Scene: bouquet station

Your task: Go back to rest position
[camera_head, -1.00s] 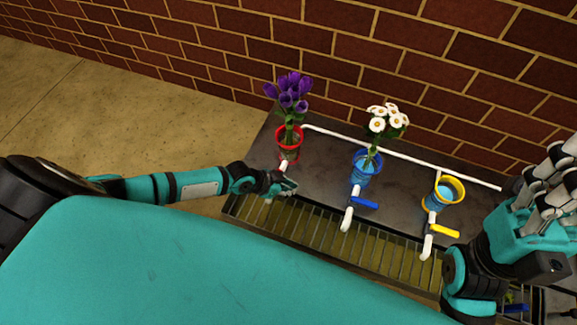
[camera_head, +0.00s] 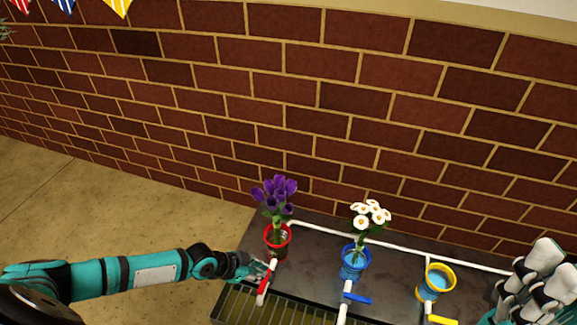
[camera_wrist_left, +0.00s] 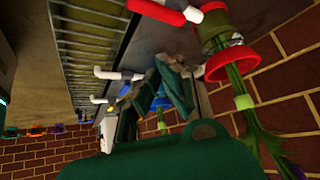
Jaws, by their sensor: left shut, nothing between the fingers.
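My left gripper (camera_head: 250,270) is shut and empty, just left of the tap with a red handle (camera_head: 264,285) in the head view. I cannot tell if they touch. In the left wrist view its closed fingers (camera_wrist_left: 172,88) show in the middle, and the red handle (camera_wrist_left: 162,10) is at the top, apart from them. My right gripper (camera_head: 535,285) is at the right edge of the head view, partly cut off; its jaw state is unclear.
A red-rimmed vase (camera_head: 278,236) holds purple flowers (camera_head: 275,194). A blue vase (camera_head: 354,264) holds white flowers (camera_head: 370,214). A yellow-rimmed vase (camera_head: 436,281) has no flowers. They stand on a dark counter (camera_head: 315,277) before a brick wall (camera_head: 270,100). Open floor (camera_head: 100,215) lies left.

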